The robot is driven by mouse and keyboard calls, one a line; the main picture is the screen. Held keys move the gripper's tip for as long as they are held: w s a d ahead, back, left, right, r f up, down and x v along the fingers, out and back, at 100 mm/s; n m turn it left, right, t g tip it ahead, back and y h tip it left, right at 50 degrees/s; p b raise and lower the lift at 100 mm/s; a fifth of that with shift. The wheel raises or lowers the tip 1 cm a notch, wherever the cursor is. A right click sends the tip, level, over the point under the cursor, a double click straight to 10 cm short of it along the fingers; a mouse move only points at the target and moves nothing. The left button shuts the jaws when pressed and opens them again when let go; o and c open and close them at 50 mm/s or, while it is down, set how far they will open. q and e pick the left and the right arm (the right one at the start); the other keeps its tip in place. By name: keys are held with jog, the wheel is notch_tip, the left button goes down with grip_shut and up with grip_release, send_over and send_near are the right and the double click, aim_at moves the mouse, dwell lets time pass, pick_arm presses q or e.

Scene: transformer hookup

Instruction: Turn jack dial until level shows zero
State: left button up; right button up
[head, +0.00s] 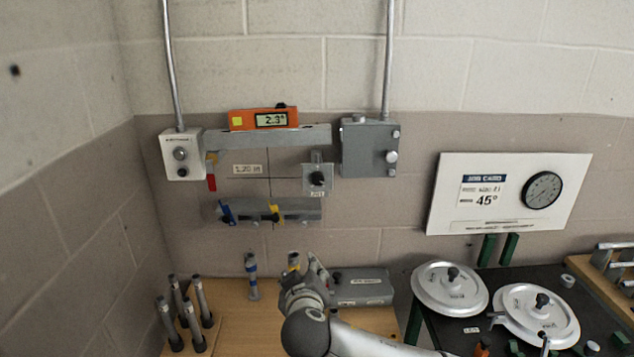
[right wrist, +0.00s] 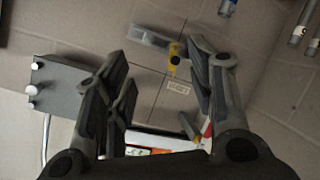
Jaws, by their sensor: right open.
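The orange digital level (head: 263,119) sits on a grey bar (head: 290,137) on the wall, and its screen reads about 2.3°. The jack dial (head: 317,178) is a dark knob on a small grey plate below the bar's right end. My right gripper (head: 304,262) is below the dial, in front of the wall and apart from it. In the right wrist view its fingers (right wrist: 160,90) are spread with nothing between them. That view is turned over, with part of the level (right wrist: 140,151) at the bottom. I cannot make out the dial there. My left gripper is not in view.
A grey box (head: 369,148) is right of the bar and a white switch box (head: 182,155) left. A lower rail (head: 293,211) carries blue and yellow clamps. Several upright grey posts (head: 201,301) stand on the bench. A grey block (head: 361,287) is beside my gripper.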

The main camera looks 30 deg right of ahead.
aim_at(317, 181)
jog(key=w+d+r+m+t+h, duration=0.1)
jog(key=w+d+r+h, duration=0.15)
jog(key=r, duration=0.35)
jog(key=w+d+r+m+t+h, duration=0.1)
jog(key=w+d+r+t+h, duration=0.1)
jog(key=d+r, duration=0.3)
jog(key=shift+y, duration=0.25)
jog(key=p+x, duration=0.1)
jog(key=x, duration=0.2)
jog(key=r+p+x, duration=0.1)
jog(key=p+x, duration=0.1)
jog(key=x, duration=0.1)
jog(key=a+p+x, duration=0.1)
jog(key=x, duration=0.1)
jog(key=shift+w+d+r+p, duration=0.15)
jog(key=shift+w+d+p, duration=0.2)
jog(key=shift+w, duration=0.3)
jog(key=shift+w+d, duration=0.4)
jog(key=shift+w, duration=0.25)
jog(key=shift+c, duration=0.3)
jog(key=c, duration=1)
jog(key=shift+f, duration=0.25)
